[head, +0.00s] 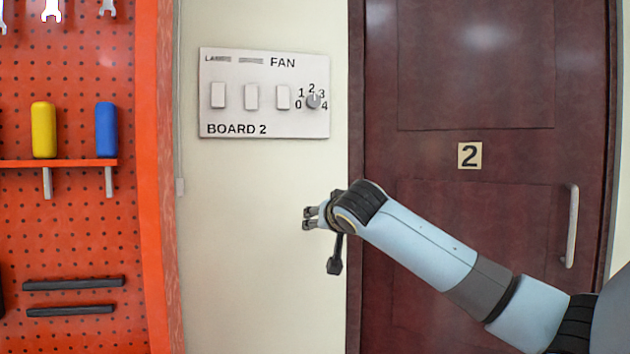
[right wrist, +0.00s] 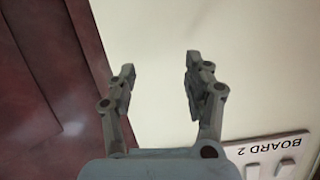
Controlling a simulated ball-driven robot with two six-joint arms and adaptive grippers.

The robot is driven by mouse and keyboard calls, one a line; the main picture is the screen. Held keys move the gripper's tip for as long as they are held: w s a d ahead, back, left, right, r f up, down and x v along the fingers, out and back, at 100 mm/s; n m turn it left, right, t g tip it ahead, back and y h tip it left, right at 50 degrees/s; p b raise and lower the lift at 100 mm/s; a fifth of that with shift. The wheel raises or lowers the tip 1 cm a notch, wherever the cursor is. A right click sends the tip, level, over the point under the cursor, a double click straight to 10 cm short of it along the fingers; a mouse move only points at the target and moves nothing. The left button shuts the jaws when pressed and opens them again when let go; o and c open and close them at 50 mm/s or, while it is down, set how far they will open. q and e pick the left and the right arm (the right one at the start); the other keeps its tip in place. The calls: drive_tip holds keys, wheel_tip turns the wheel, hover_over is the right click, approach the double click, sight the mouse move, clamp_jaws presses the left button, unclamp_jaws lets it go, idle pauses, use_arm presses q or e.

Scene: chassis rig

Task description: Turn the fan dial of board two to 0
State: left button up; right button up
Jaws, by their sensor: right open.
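Board two (head: 228,118) is a white panel on the wall, labelled BOARD 2, with three white rocker switches. The grey fan dial (head: 313,101) is at its right end, under the word FAN, with the numbers 0 to 4 around it. Its pointer seems to aim near 2, but it is too small to be sure. My right gripper (head: 309,217) is below the board and the dial, open and empty. In the right wrist view its fingers (right wrist: 160,85) are apart, and part of board two (right wrist: 265,152) shows upside down at lower right. My left gripper is not in view.
An orange pegboard (head: 75,220) with tools and a shelf is at left. The wall below the board is bare.

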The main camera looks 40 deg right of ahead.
sight(314, 103)
drive_tip(key=s+a+r+m+t+h+p, duration=0.1)
drive_tip(key=s+a+r+t+p, duration=0.1)
drive_tip(key=r, duration=1.1)
drive_tip(key=s+a+r+m+t+h+p, duration=0.1)
drive_tip(key=s+a+r+p, duration=0.15)
drive_tip(key=r, duration=1.15)
drive_tip(key=shift+m, duration=0.3)
drive_tip(key=p+x, duration=0.2)
drive_tip(key=x, duration=0.3)
drive_tip(key=p+x, duration=0.2)
drive_tip(key=x, duration=0.2)
drive_tip(key=shift+w+d+f, duration=0.15)
drive_tip(key=shift+d+f, duration=0.05)
drive_tip(key=shift+d, duration=0.35)
drive_tip(key=shift+w+d+f, duration=0.1)
drive_tip(key=shift+w+d, duration=0.1)
drive_tip(key=shift+w, duration=0.2)
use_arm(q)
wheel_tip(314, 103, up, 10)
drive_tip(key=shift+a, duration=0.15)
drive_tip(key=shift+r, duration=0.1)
use_arm(e)
clamp_jaws()
